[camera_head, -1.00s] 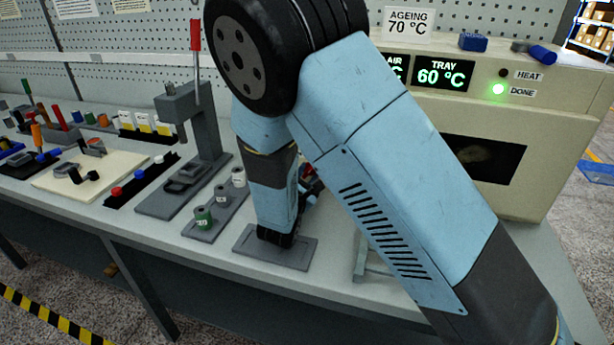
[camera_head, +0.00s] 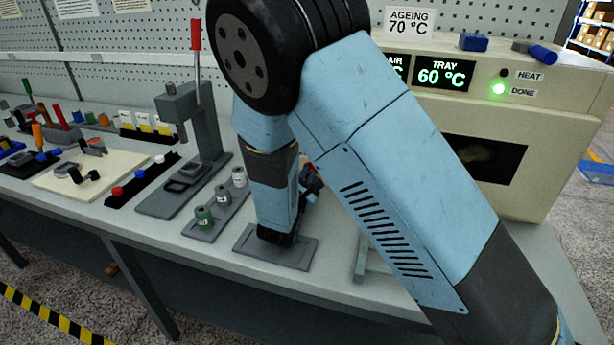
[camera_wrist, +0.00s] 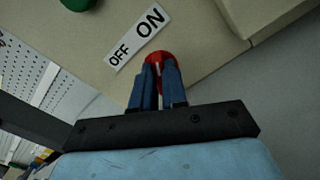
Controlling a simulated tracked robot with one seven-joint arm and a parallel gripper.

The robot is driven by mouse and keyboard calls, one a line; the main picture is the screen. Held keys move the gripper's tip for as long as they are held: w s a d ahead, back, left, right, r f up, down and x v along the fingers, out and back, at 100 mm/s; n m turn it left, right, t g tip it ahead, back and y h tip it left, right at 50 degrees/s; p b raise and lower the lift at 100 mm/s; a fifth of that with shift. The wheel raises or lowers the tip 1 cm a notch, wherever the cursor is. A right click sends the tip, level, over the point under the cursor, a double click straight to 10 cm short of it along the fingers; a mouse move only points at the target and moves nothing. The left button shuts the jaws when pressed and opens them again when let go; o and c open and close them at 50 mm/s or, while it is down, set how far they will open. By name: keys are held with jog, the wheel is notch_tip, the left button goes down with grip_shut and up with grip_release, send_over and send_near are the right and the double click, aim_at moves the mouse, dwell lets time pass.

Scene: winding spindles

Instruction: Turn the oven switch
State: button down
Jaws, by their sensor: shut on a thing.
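The oven (camera_head: 560,130) is a large cream box at the right of the bench in the head view. In the wrist view, a red switch knob (camera_wrist: 160,57) with a pale line sits on the oven's panel, beside a white OFF/ON label (camera_wrist: 137,36). My gripper (camera_wrist: 158,80) is shut on the red knob, with a blue finger on either side of it. The pale line runs roughly along the fingers.
The oven shows TRAY 60 °C, and a green lamp (camera_head: 498,89) glows by DONE. A green round part (camera_wrist: 78,4) is near the knob. A grey press (camera_head: 195,120) and a rack with small spools (camera_head: 220,200) stand left of my arm.

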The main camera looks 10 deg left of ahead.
jog(key=n, duration=0.6)
jog(key=shift+n, duration=0.3)
jog(key=n, duration=0.6)
jog(key=shift+a+n, duration=0.3)
jog(key=shift+n, duration=0.3)
jog(key=c, duration=1.2)
grip_release()
jog(key=shift+o, duration=0.2)
jog(key=s, duration=0.9)
jog(key=s+a, duration=0.1)
jog(key=s, duration=0.3)
jog(key=shift+s+f, duration=0.1)
jog(key=shift+s, duration=0.25)
jog(key=shift+s, duration=0.1)
